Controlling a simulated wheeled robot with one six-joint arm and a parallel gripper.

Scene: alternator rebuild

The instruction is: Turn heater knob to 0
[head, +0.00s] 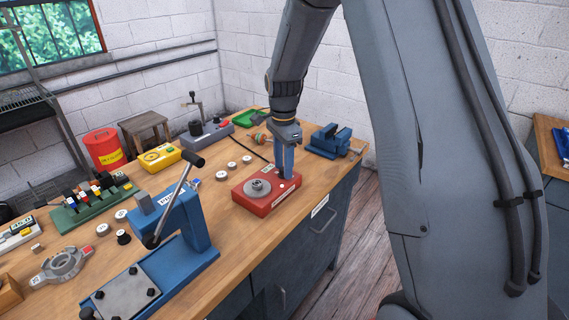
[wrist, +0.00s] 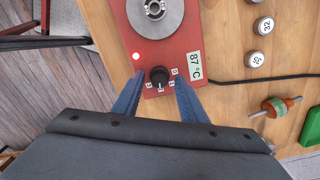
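The red heater (head: 262,205) sits near the front edge of the workbench, with a round metal plate on top. In the wrist view the heater (wrist: 122,22) shows a lit red lamp (wrist: 136,56), a display (wrist: 195,65) reading 87 °C and a black knob (wrist: 159,75). Small white labels stand around the knob; its pointer is too small to read surely. My gripper (head: 286,177) points down over the heater's right end. In the wrist view its blue fingers (wrist: 158,82) are apart, one on each side of the knob, with visible gaps. The knob is hidden in the head view.
A blue vise (head: 328,141) stands right of the gripper. A blue press (head: 170,245) with a raised lever stands left of the heater. Several labelled round weights (head: 222,175) lie behind it. A black cable (wrist: 265,78) and a green-and-copper part (wrist: 276,107) lie nearby.

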